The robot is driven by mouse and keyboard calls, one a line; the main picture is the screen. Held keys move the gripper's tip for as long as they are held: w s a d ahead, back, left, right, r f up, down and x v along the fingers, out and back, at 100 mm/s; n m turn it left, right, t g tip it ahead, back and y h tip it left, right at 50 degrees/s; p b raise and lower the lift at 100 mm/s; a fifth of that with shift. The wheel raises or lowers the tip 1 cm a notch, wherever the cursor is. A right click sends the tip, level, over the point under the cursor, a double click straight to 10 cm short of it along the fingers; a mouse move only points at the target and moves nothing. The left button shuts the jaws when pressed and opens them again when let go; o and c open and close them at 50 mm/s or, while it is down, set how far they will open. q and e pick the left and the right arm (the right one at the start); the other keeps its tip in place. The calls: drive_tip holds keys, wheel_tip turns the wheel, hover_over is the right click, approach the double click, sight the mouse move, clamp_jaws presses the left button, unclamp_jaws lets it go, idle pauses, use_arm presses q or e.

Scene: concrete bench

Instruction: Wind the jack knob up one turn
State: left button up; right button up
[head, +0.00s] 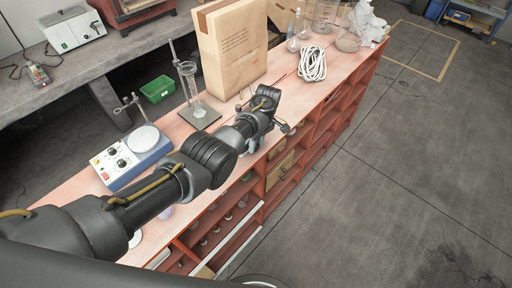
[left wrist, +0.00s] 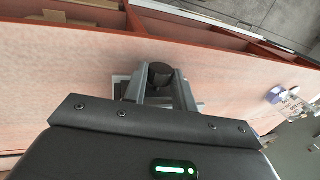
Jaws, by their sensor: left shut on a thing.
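In the left wrist view, the dark round jack knob (left wrist: 160,72) sits between the fingers of my left gripper (left wrist: 160,88), which is shut on it. Parts of a pale grey plate show beside and below the fingers; I cannot tell for certain whether they belong to the jack. In the head view my left arm reaches over the bench, and my left gripper (head: 256,143) is low at its front edge, mostly behind my wrist. The jack and knob are hidden there. My right gripper is not in view.
The pink bench top (head: 300,92) holds a hotplate stirrer (head: 135,155), a stand with glassware (head: 198,115), a large paper bag (head: 232,50) and a coiled white cable (head: 312,64). Open red shelves lie under the front edge. The floor at right is clear.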

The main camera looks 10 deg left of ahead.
use_arm(q)
drive_tip(key=shift+s, duration=0.1)
drive_tip(key=o, duration=1)
drive_tip(key=b+v, duration=0.2)
drive_tip(key=v, duration=0.8)
drive_tip(key=shift+r, duration=0.4)
drive_tip(key=shift+d, duration=0.1)
